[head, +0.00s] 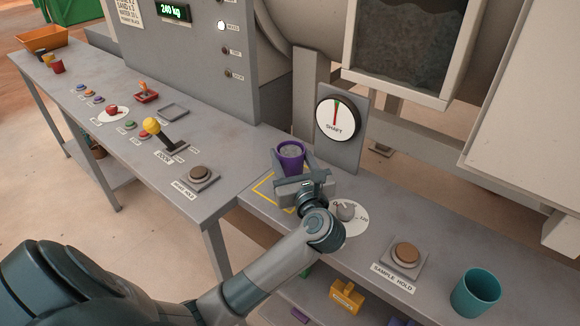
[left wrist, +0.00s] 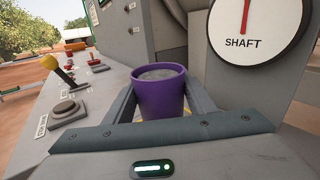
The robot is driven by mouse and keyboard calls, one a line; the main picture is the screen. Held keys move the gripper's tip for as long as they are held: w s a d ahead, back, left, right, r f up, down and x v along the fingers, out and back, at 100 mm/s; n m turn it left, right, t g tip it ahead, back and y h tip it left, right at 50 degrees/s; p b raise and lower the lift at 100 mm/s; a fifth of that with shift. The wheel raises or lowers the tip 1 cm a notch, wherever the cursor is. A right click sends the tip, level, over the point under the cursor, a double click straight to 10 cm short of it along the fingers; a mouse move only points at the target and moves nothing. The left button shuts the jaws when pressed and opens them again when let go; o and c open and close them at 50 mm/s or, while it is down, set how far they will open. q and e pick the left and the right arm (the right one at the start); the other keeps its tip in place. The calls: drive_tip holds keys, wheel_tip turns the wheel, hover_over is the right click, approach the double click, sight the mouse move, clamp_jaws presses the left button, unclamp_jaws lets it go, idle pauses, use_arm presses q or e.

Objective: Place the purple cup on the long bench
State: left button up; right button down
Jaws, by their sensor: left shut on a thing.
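The purple cup (head: 290,157) is filled with grey material and stands upright at the yellow-outlined square on the lower bench, below the shaft dial. My left gripper (head: 292,180) is shut on the cup, with its fingers on either side. The left wrist view shows the cup (left wrist: 159,92) between the two fingers; its base is hidden behind the gripper body, so I cannot tell whether it touches the surface. The long bench (head: 225,150) with the control panel runs away to the upper left. My right gripper is not in view.
The long bench carries a yellow-knobbed lever (head: 152,127), a brown button (head: 200,173), several small buttons and a red cup (head: 57,67). The lower bench has a knob (head: 346,211), a sample hold button (head: 405,254) and a teal cup (head: 475,292). The shaft dial (head: 337,118) stands behind.

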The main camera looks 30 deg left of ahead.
sight(290, 167)
use_arm(q)
drive_tip(key=shift+f, duration=1.85)
drive_tip(key=shift+f, duration=0.15)
drive_tip(key=o, duration=1.1)
